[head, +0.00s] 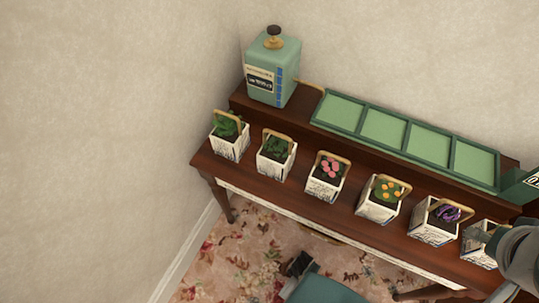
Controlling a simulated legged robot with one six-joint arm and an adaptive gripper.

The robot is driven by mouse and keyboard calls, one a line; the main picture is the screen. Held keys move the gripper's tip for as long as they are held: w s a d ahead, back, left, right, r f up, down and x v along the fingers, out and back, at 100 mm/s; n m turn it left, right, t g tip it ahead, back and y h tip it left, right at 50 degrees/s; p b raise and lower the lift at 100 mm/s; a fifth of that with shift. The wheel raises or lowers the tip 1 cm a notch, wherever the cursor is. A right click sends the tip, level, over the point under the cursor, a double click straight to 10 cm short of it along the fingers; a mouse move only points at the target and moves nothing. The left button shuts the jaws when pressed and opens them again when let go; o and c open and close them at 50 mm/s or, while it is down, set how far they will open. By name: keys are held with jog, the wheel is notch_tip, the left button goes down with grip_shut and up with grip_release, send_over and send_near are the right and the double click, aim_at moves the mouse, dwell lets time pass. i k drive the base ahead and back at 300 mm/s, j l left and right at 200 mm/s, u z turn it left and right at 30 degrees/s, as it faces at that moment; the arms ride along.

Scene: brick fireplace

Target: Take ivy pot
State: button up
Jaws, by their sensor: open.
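Several white square pots with printed sides and tan arched handles stand in a row along the front of a brown wooden table. The far-left pot (229,146) holds bright green leaves, and the pot beside it (273,167) holds darker green leaves. Either could be the ivy; the leaves are too small to tell. The other pots hold pink flowers (330,168), orange-yellow flowers (386,191) and purple flowers (447,213). The far-right pot (474,249) is partly covered by my grey arm. I cannot make out my gripper's fingers in this view.
The table (300,195) has a raised back shelf. On it stand a green canister (273,75) and a long green four-panel tray (406,140). Walls stand behind and to the left. A floral carpet (235,255) lies below. The air above the left pots is clear.

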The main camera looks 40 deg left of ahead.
aim_at(275, 157)
jog(key=u, duration=1.85)
jog(key=i+u, duration=0.35)
jog(key=j, duration=0.05)
